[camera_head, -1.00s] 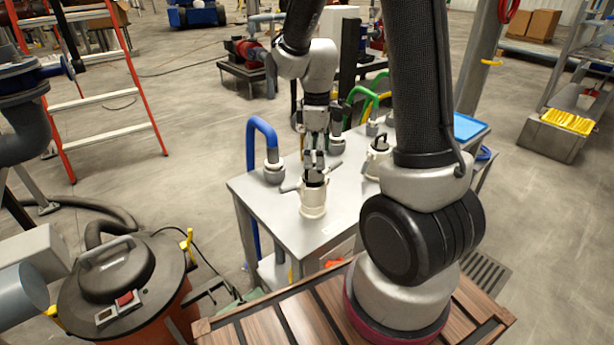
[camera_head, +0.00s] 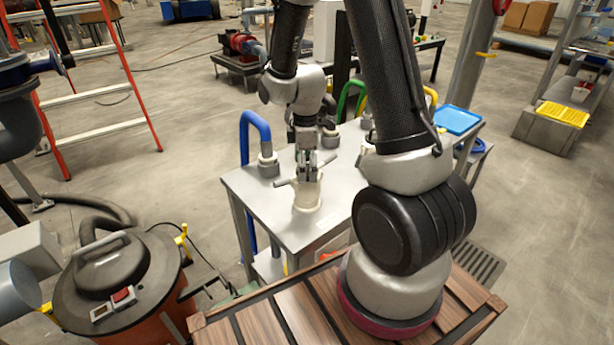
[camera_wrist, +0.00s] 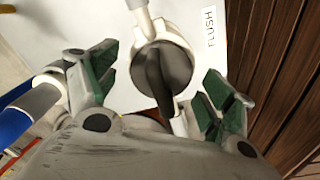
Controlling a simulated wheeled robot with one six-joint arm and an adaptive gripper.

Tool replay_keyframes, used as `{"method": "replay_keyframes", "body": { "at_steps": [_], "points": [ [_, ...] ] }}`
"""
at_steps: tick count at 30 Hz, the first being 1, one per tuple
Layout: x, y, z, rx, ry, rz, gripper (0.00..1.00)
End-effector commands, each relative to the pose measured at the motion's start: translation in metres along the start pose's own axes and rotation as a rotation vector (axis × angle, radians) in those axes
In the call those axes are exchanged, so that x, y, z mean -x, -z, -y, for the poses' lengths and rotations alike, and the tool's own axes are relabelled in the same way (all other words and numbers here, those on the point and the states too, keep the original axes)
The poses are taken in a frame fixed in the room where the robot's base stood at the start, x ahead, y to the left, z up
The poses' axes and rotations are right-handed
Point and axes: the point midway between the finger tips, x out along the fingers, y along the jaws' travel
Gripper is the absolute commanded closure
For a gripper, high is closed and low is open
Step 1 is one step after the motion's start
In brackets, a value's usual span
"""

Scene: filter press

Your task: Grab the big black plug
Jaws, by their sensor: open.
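The black plug (camera_wrist: 177,62) is a dark round disc with a raised black handle bar. It sits in a white cup-like fitting (camera_head: 307,199) with side arms, standing on the metal table near its front left. In the wrist view my gripper (camera_wrist: 160,84) is open, with one green-padded finger on each side of the plug and visible gaps between. In the head view my gripper (camera_head: 307,172) points down over the fitting and hides the plug.
The metal table (camera_head: 335,202) has a FLUSH label (camera_wrist: 210,40) beside the fitting. A blue curved pipe (camera_head: 256,122) rises left of the gripper, with green and yellow ones behind. A blue tray (camera_head: 458,119) lies at the far right end.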

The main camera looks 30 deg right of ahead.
Motion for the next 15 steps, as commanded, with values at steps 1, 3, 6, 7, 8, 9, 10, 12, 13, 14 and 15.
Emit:
{"method": "replay_keyframes", "body": {
  "at_steps": [1,3,6,7,8,9,10,12,13,14,15],
  "points": [
    [-0.0014,-0.0001,0.0002,0.0,0.001,0.0,0.17],
    [-0.0014,-0.0001,0.0001,0.0,0.0,0.0,0.17],
    [-0.0012,-0.0001,0.0,-0.001,0.0,0.0,0.17],
    [-0.0011,-0.0001,0.0,-0.001,0.0,0.0,0.23],
    [-0.0011,-0.0001,0.0,-0.001,0.0,0.0,0.28],
    [-0.001,-0.0001,0.0,-0.001,0.0,0.0,0.35],
    [-0.001,-0.0001,0.0,-0.001,0.0,0.0,0.41],
    [-0.001,-0.0001,0.0,-0.001,0.0,0.0,0.54],
    [-0.0009,-0.0001,0.0,-0.001,0.0,0.0,0.59],
    [-0.0009,-0.0001,0.0,-0.001,0.0,0.0,0.65],
    [-0.0009,-0.0001,0.0,-0.001,0.0,0.0,0.69]
  ]
}}
